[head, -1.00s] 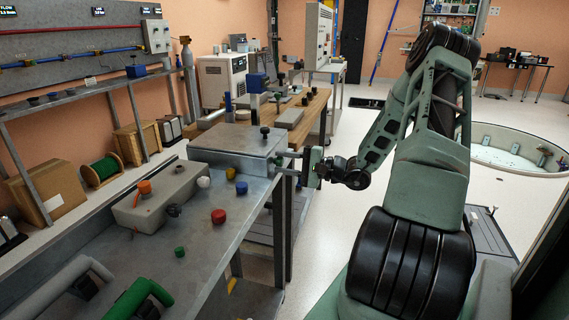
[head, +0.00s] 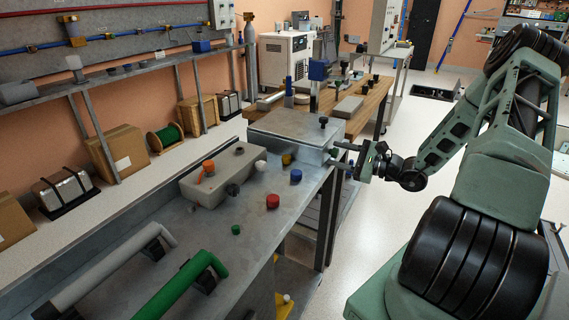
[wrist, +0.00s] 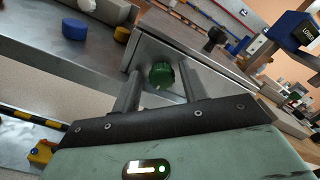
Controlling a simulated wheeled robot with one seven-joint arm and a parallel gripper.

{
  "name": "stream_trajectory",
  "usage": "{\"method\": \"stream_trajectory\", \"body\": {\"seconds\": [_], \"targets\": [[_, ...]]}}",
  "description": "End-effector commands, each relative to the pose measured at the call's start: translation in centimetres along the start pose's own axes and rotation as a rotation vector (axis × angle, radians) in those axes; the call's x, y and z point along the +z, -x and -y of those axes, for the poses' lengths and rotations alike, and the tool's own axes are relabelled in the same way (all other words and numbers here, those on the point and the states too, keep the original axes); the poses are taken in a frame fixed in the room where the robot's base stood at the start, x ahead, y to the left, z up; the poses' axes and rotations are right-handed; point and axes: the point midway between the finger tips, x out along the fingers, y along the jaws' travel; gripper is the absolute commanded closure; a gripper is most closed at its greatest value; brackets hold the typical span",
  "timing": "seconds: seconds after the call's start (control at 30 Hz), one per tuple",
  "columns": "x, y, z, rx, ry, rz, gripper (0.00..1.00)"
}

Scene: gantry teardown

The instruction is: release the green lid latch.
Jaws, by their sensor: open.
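The green lid latch (wrist: 161,75) is a round ribbed knob on the front side of a grey metal box (head: 290,139). In the wrist view it sits between my two fingers, with a visible gap on each side. My gripper (head: 341,154) is open at the right side of the box, its fingers pointing at that face. The fingers also show in the wrist view (wrist: 160,88). The latch is hidden in the head view. The box's lid is down, with a dark knob (head: 323,122) on top.
The metal bench (head: 205,245) carries a grey block (head: 205,190), a red cap (head: 273,201), a blue cap (head: 296,176), a small green cap (head: 236,229) and a green handle (head: 180,285). A wooden table (head: 368,100) stands behind the box. Open floor lies to the right.

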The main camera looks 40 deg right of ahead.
Motion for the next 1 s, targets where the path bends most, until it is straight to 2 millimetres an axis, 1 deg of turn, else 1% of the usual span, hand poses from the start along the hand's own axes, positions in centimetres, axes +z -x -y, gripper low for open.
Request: {"method": "stream_trajectory", "body": {"seconds": [0.1,0.77,0.8,1.0], "targets": [[0.2,-0.1,0.0,0.003,-0.147,0.001,0.52],[-0.1,0.0,0.2,-0.003,-0.941,0.003,0.52],[-0.1,0.2,0.3,-0.005,-0.979,0.002,0.52],[-0.1,4.3,0.4,-0.008,-0.969,0.001,0.52]]}}
